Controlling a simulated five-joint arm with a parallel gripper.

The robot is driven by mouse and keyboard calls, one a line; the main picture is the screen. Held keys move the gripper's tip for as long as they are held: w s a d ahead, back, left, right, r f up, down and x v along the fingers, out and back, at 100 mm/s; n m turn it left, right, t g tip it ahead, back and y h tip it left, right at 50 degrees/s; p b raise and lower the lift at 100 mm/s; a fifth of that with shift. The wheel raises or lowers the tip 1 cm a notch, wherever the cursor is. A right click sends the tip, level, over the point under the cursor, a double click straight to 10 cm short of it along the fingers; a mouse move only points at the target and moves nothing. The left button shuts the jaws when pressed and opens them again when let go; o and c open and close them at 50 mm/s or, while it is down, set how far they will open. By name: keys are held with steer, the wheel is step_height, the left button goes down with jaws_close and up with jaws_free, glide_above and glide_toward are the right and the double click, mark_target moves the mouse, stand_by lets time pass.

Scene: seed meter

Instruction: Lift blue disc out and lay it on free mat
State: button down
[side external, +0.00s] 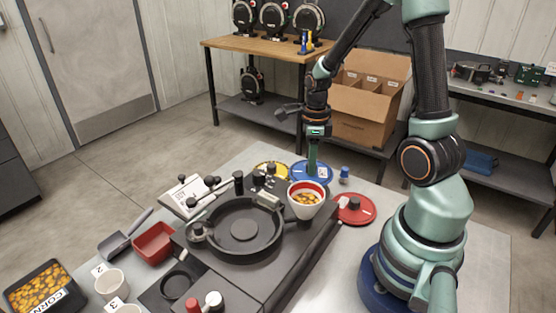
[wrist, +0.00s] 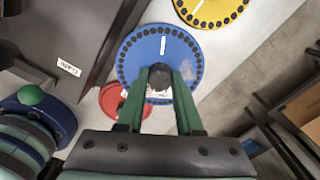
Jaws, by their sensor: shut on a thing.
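The blue disc (side external: 322,179) is at the table's far edge in the side external view, behind the seed meter. In the wrist view the blue disc (wrist: 190,50) shows a ring of dark holes and a white stripe. My gripper (wrist: 159,72) is shut on its dark central knob, and the fingers cover part of the disc. My gripper also shows over the disc in the side view (side external: 312,168). I cannot tell whether the disc touches the table. The black seed meter (side external: 243,205) has an open round well with no coloured disc in it. No bare mat is clearly visible.
A yellow disc (side external: 266,166) lies left of the blue one, and a red disc (side external: 364,213) lies right and nearer. A white funnel (side external: 306,209) with seeds stands close in front. A small blue object (side external: 344,172) stands beside. Red bin (side external: 153,243) and cups stand left.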

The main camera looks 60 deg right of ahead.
mark_target(311, 178)
steer(key=shift+f, duration=2.35)
steer(key=shift+f, duration=0.5)
steer(key=shift+c, duration=1.2)
jaws_free()
steer(key=shift+r, duration=0.1)
steer(key=shift+r, duration=2.95)
